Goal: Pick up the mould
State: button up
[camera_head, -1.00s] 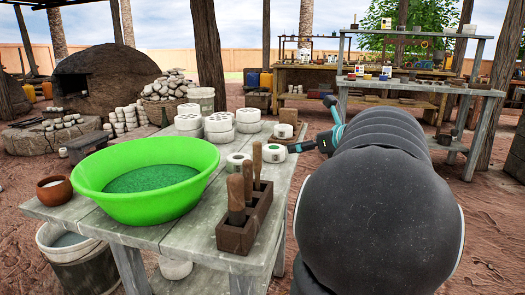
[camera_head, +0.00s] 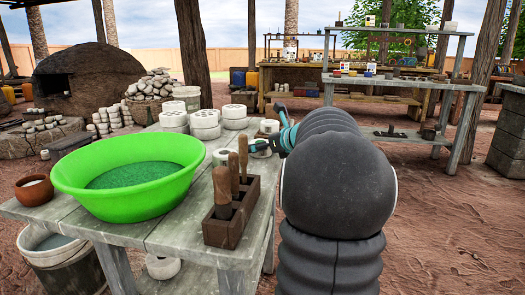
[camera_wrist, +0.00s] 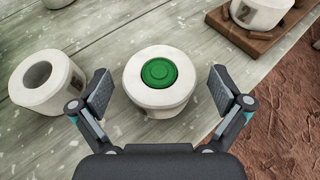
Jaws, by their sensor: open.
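A white round mould (camera_wrist: 150,97) with a green disc in its top stands upright on the table, near its right edge. My open gripper (camera_wrist: 160,86) is above it in the wrist view, one finger on each side, with gaps visible between the fingers and the mould. In the head view my gripper (camera_head: 268,133) is at the table's right side and partly covers this mould (camera_head: 262,153). A second white mould (camera_wrist: 22,91) with an open hole stands to its left. A third white piece (camera_wrist: 258,14) sits on a wooden board behind.
The grey wooden table (camera_head: 150,234) also holds a green basin (camera_head: 125,193), a wooden tool block (camera_head: 227,226) with upright handles, a clay bowl (camera_head: 35,190) and several white moulds at the back. Shelves (camera_head: 400,84) stand behind; bare ground lies right.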

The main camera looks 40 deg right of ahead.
jog(key=shift+w+f, duration=0.15)
jog(key=shift+w, duration=0.25)
jog(key=c, duration=1.4)
jog(key=shift+r, duration=0.2)
